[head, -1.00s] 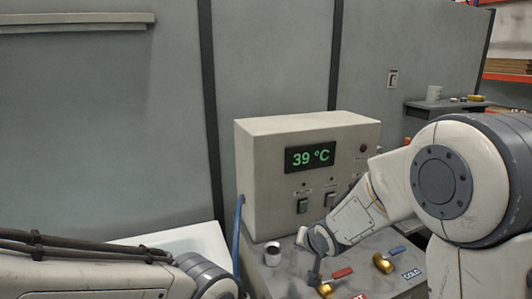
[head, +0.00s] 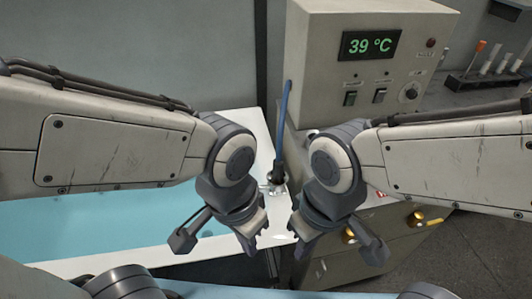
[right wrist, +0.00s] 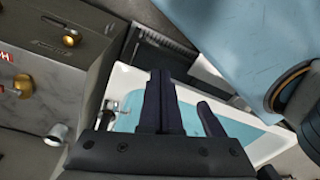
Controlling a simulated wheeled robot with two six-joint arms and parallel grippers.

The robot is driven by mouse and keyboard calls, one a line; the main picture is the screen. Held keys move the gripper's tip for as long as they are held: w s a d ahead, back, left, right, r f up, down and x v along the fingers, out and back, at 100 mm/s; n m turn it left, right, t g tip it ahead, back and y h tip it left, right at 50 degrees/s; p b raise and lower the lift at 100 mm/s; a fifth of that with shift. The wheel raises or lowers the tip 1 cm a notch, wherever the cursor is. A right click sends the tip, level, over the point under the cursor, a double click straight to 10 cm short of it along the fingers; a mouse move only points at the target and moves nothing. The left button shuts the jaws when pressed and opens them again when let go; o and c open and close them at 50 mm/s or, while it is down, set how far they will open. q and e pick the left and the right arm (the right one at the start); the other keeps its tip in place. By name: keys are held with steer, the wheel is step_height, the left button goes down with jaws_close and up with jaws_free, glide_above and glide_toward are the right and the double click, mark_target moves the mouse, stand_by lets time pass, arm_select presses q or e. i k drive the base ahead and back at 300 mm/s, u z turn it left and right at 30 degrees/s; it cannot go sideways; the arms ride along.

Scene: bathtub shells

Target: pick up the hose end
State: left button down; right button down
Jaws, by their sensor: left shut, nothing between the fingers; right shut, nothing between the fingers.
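A blue hose (head: 284,115) hangs from the left side of the control box. Its lower, dark end (head: 277,174) is near the tub's right rim, in the gap between my two wrists, close to a small metal fitting (head: 274,189). My left gripper (head: 260,244) is shut and empty, pointing down over the tub's near right corner, in front of and below the hose end. My right gripper (head: 298,246) is shut and empty, just right of the left one. Its dark fingers (right wrist: 165,105) show in the right wrist view with the tub beyond. I cannot make out the hose end there.
The tub (head: 100,268) holds blue water and lies under my left arm. The control box (head: 315,75) reads 39 °C. Brass valves (head: 417,218) are on the bench front at right. A rack of tubes (head: 487,85) stands at the back right.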

mark_target(278, 162)
steer(key=k, duration=1)
steer(key=z, duration=1)
steer(key=i, duration=0.8)
steer(key=u, duration=0.65)
steer(key=i, duration=0.85)
steer(key=u, duration=0.85)
